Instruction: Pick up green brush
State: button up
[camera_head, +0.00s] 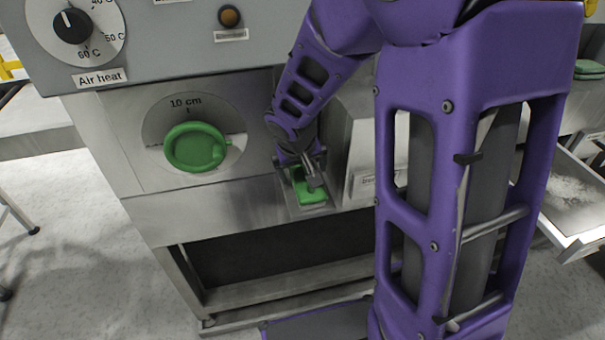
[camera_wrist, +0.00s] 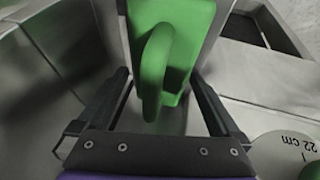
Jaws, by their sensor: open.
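The green brush (camera_head: 308,190) sits on a small metal ledge at the front of the grey machine. In the wrist view the green brush (camera_wrist: 176,38) fills the upper middle, with its looped handle (camera_wrist: 156,70) pointing toward me. My gripper (camera_head: 305,180) is right at the brush, partly covering it in the head view. In the wrist view my gripper (camera_wrist: 160,92) is open, one finger on each side of the handle. The fingers look apart from the handle. Whether they touch the brush body I cannot tell.
A green round handle on a dial marked 10 cm (camera_head: 194,147) is left of the brush. A grey box with a label (camera_head: 360,150) stands close on its right. A metal tray (camera_head: 575,200) juts out at the far right. Open floor lies at left.

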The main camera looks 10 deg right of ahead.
jog(key=c, duration=1.4)
jog(key=shift+r, duration=0.1)
